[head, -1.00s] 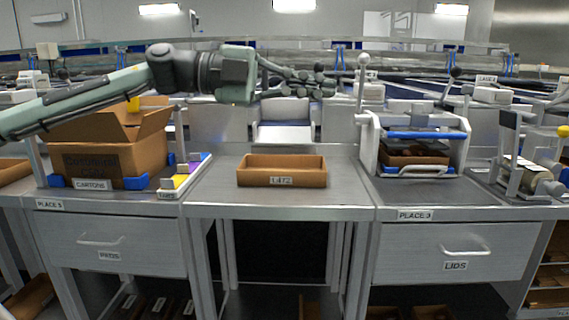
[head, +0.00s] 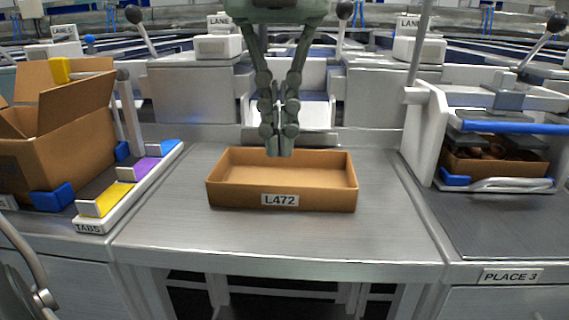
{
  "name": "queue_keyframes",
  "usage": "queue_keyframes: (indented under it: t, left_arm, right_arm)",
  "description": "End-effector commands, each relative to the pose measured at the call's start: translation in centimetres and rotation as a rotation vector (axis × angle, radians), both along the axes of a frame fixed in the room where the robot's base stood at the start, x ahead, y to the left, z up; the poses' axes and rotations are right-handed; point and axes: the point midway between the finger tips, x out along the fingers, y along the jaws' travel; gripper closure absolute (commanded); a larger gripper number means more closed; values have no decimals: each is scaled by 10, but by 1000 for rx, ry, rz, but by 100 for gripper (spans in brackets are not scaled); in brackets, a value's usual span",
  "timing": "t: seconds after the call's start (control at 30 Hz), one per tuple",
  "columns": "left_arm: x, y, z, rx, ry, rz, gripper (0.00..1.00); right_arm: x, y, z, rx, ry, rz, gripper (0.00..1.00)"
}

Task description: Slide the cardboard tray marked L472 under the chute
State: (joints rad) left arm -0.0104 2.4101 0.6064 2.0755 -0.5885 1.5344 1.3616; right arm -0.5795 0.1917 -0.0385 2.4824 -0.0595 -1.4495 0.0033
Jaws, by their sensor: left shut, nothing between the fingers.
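The open, empty cardboard tray (head: 235,197) marked L472 sits flat on the middle metal bench, its label facing me. My left gripper (head: 279,151) points straight down at the tray's back wall, left of its middle. Its fingers are shut together with nothing between them. The tips overlap the back rim in the picture; I cannot tell whether they touch it. Behind the gripper, a pale, sloping channel (head: 313,84) that looks like the chute comes down to the back of the bench, partly hidden by the fingers. My right gripper is not in view.
A carton box (head: 62,136) and a TABS rack (head: 98,224) with yellow, purple and blue pieces stand left. A white-framed press (head: 427,125) holding a brown tray (head: 545,169) stands right. The bench (head: 280,240) is bare in front of and beside the L472 tray.

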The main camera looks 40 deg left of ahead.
Motion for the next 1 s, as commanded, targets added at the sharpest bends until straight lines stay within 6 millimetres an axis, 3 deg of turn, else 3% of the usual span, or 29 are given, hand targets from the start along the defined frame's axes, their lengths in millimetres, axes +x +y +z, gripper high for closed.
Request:
queue_keyframes:
  t: [0.17, 0.53, 0.77, 1.0]
  left_arm:
    - [-1, 0, -22, 5, 6, -2, 100]
    - [-2, 0, -100, 1, 7, -3, 100]
    - [25, 17, -97, -1, 2, 3, 100]
    - [33, 23, -98, 1, 1, 1, 100]
  right_arm:
    - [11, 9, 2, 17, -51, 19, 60]
    - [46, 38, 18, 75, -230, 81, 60]
    - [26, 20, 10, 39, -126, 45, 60]
    - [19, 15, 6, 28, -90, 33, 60]
